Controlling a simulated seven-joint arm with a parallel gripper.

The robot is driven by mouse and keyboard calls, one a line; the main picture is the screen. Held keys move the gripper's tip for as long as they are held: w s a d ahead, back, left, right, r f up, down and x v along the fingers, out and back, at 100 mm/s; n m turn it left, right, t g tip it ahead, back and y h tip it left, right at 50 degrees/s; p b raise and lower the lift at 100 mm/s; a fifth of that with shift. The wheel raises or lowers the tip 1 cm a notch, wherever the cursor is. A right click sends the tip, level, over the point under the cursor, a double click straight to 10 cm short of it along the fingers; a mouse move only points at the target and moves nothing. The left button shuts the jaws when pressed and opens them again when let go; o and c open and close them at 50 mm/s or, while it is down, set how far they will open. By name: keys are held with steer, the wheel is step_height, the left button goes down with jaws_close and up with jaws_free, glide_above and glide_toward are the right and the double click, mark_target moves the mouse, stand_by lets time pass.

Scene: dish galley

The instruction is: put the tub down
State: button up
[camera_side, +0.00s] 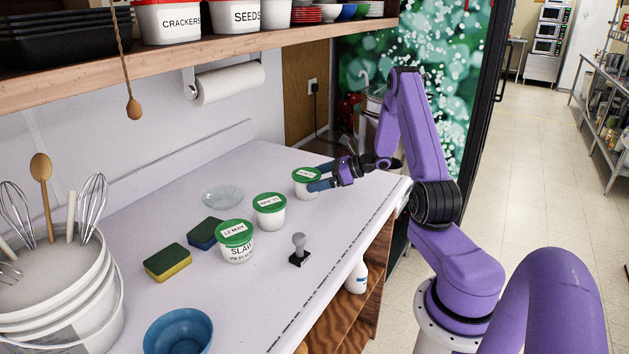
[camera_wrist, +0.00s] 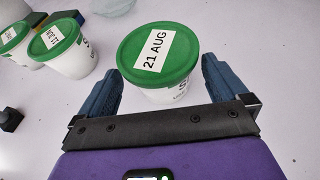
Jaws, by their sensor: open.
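A white tub with a green lid (camera_side: 304,190) stands upright on the white counter (camera_side: 335,232), far along it in the side view. In the wrist view its lid (camera_wrist: 158,53) carries a label reading 21 AUG. My gripper (camera_side: 312,178) is open, with its blue fingers on either side of this tub. In the wrist view the gripper (camera_wrist: 163,66) shows the tub between its fingertips, with a gap beside its body on each side. The tub's base is partly hidden in the side view.
Two similar tubs, one labelled 12 MAY (camera_side: 236,252) and another (camera_side: 270,218), stand in a row nearby. A glass dish (camera_side: 223,197), a grey-handled stamp (camera_side: 299,250), two sponges (camera_side: 168,263), a blue bowl (camera_side: 178,333) and a utensil bucket (camera_side: 60,310) share the counter.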

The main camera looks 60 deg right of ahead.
steer(key=v, duration=0.9)
steer(key=shift+s, duration=0.1)
steer(key=s+a+r+n+g+y, duration=0.1)
steer(key=a+r+n+g+y, duration=0.1)
steer(key=a+n+g, duration=0.9)
steer(key=s+a+r+n+g+y, duration=0.15)
steer(key=a+n, duration=0.45)
steer(key=a, duration=1.1)
steer(key=s+a+r+n+h, duration=0.2)
steer(key=s+a+n+h, duration=0.2)
steer(key=s+n, duration=0.6)
steer(key=s+a+r+n+h, duration=0.2)
steer(key=s+a+n+h, duration=0.2)
steer(key=n, duration=1.3)
steer(key=s+a, duration=0.3)
steer(key=s, duration=0.3)
steer(key=shift+a, duration=0.2)
